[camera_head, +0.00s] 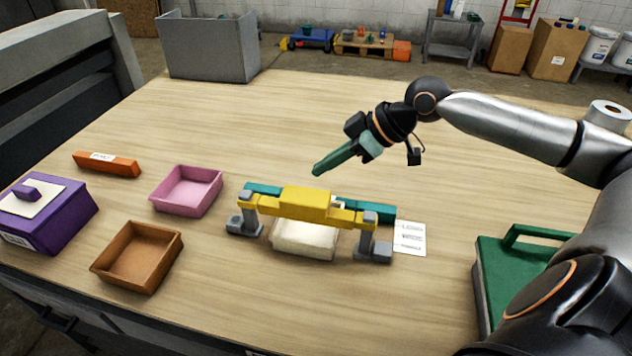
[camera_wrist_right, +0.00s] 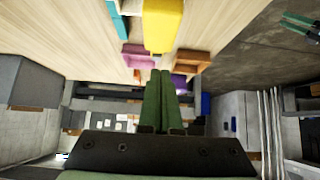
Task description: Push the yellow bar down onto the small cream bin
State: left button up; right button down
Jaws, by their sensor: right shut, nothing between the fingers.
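The yellow bar (camera_head: 306,205) spans two grey posts over the small cream bin (camera_head: 305,240) near the middle of the table. The bar is raised above the bin, whose upper part it partly hides. My right gripper (camera_head: 317,171) is shut and empty. In the head view its green fingertips are just above and behind the bar, apart from it. In the right wrist view the shut fingers (camera_wrist_right: 163,76) point toward the yellow bar (camera_wrist_right: 163,22).
Pink bin (camera_head: 187,191), brown bin (camera_head: 138,258), orange block (camera_head: 106,164) and purple box (camera_head: 45,213) stand at left. A teal bar (camera_head: 262,189) lies behind the yellow bar. A white card (camera_head: 409,240) and green case (camera_head: 510,262) are at right. The table's far middle is clear.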

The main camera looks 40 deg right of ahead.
aim_at(321, 199)
jog(key=shift+w+f, duration=0.1)
jog(key=shift+f, duration=0.05)
jog(key=shift+w+a+f, duration=0.3)
jog(key=shift+w+f, duration=0.1)
jog(key=shift+f, duration=0.05)
jog(key=f, duration=0.3)
jog(key=shift+w+a+f, duration=0.15)
jog(key=shift+w+a, duration=0.05)
jog(key=shift+a, duration=0.05)
jog(key=shift+f, duration=0.8)
notch_tip(321, 199, down, 4)
jog(key=shift+f, duration=0.1)
